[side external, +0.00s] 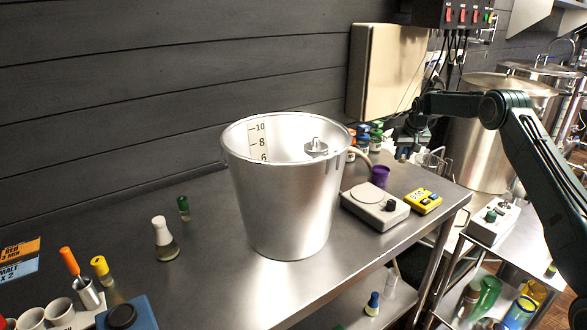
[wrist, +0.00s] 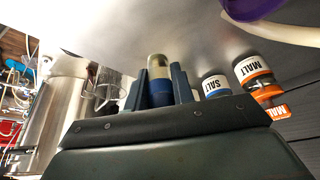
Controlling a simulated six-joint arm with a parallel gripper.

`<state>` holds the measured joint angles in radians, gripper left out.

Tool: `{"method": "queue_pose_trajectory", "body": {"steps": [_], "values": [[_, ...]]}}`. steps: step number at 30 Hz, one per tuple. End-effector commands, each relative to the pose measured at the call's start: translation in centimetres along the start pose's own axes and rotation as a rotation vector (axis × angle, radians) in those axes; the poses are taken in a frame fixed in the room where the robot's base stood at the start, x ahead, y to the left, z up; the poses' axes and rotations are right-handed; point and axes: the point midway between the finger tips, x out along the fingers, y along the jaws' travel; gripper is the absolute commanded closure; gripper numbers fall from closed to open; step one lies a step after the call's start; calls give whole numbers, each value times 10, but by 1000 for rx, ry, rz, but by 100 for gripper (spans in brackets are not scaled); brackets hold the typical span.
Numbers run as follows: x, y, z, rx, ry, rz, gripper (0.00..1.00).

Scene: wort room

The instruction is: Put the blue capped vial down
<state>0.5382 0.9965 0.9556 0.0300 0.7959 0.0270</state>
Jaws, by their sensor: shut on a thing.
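My gripper (side external: 404,150) hangs at the back right of the steel table, near several small jars. In the wrist view my gripper (wrist: 161,88) is shut on the blue capped vial (wrist: 158,66), which sits between its two dark fingers. The vial's blue cap (wrist: 160,98) is towards my palm and its pale, yellowish glass end points away. In the side view the vial is too small and too hidden by the gripper to make out clearly. I cannot tell whether it touches the tabletop.
Jars marked SALT (wrist: 214,86) and MALT (wrist: 252,68) stand close right of my fingers in the wrist view. The front left middle is bare.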

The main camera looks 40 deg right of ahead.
Motion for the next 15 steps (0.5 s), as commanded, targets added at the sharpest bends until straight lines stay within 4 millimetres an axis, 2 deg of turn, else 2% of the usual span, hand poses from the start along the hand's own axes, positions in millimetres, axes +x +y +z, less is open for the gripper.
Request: {"method": "queue_pose_trajectory", "body": {"steps": [7, 15], "values": [[31, 0, 14, 0, -3, 0, 98], [37, 0, 16, 0, 0, 0, 98]]}}
